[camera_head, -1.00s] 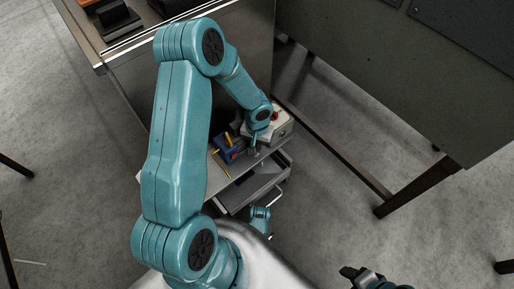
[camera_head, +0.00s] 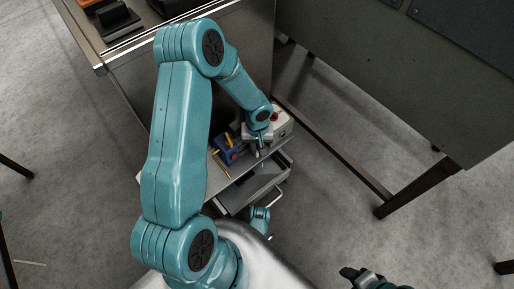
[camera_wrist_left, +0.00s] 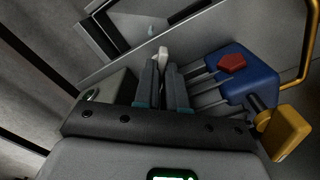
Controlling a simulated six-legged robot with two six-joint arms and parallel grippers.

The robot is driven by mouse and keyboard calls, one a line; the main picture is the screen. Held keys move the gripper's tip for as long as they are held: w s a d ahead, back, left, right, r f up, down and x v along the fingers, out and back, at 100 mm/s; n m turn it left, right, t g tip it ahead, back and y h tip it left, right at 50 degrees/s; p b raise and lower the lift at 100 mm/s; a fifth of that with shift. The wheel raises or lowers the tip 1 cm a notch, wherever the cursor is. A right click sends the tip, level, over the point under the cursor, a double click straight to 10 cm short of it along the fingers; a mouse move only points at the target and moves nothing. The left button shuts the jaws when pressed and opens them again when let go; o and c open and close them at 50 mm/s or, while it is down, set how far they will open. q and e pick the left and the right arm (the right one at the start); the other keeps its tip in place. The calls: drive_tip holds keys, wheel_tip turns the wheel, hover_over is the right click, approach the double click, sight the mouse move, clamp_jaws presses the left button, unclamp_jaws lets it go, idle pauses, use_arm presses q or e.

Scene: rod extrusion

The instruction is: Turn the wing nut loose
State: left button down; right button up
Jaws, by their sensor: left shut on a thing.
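My left gripper (camera_head: 258,153) reaches down over a low shelf beside a blue block (camera_head: 228,152). In the left wrist view its two grey fingers (camera_wrist_left: 164,72) are close together. A small pale piece (camera_wrist_left: 162,52), which looks like the wing nut, shows at their tips; the fingers hide most of it. The blue block (camera_wrist_left: 240,76) with a red five-sided knob (camera_wrist_left: 231,63) is to the right of the fingers, with several grey rods running from it towards them. My right gripper (camera_head: 361,276) is low in the head view, away from the shelf; its jaw opening is unclear.
A yellow handle (camera_wrist_left: 286,132) and a yellow bent bar (camera_wrist_left: 306,45) are by the blue block. A pale box with a red button (camera_head: 281,124) stands behind the left gripper. An open drawer (camera_head: 252,190) juts out below the shelf. A large dark panel (camera_head: 400,75) stands at right.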

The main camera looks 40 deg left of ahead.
use_arm(q)
drive_tip(key=shift+n, duration=1)
drive_tip(key=shift+n, duration=1)
drive_tip(key=shift+n, duration=0.4)
drive_tip(key=c, duration=1.1)
unclamp_jaws()
